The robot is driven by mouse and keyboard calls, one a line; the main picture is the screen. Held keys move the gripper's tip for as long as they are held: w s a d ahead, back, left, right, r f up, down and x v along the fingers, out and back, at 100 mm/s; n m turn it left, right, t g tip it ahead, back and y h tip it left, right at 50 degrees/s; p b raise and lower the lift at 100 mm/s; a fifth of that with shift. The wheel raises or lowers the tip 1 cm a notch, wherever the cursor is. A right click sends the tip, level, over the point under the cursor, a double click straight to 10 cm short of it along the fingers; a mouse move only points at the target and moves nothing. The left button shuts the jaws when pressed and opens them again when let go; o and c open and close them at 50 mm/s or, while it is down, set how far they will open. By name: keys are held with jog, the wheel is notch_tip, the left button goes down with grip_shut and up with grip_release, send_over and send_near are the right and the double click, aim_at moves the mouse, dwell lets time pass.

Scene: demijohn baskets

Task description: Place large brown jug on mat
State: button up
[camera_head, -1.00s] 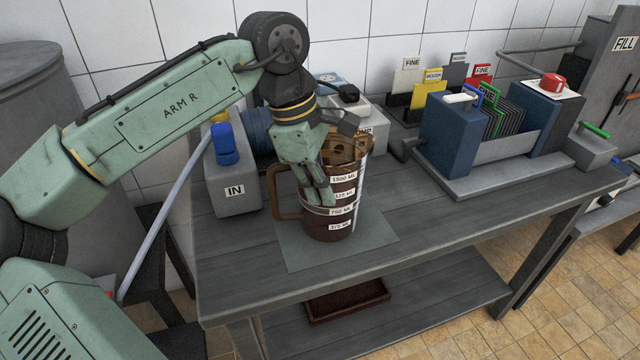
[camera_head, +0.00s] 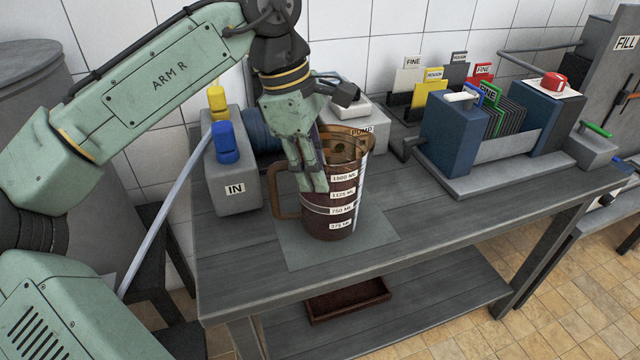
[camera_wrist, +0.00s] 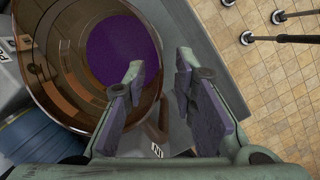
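The large brown jug (camera_head: 326,218) stands upright on the grey square mat (camera_head: 375,238) near the table's left end. It has white volume labels and a side handle on the left, and purple liquid shows inside it in the wrist view (camera_wrist: 75,95). My gripper (camera_head: 311,188) points down at the jug's near-left side, overlapping its upper wall. In the wrist view my gripper (camera_wrist: 160,68) has its two fingers apart, with one over the jug's mouth and the other outside it. Nothing is seen clamped between them. The far part of the mat is hidden by the jug.
A grey IN box (camera_head: 233,192) with blue and yellow valves stands left of the jug. A PUMP unit (camera_head: 372,125) is behind it. A filter press (camera_head: 500,140) stands to the right. The table front (camera_head: 440,215) is clear.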

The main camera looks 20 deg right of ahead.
jog(key=v, duration=0.8)
jog(key=shift+r, duration=0.1)
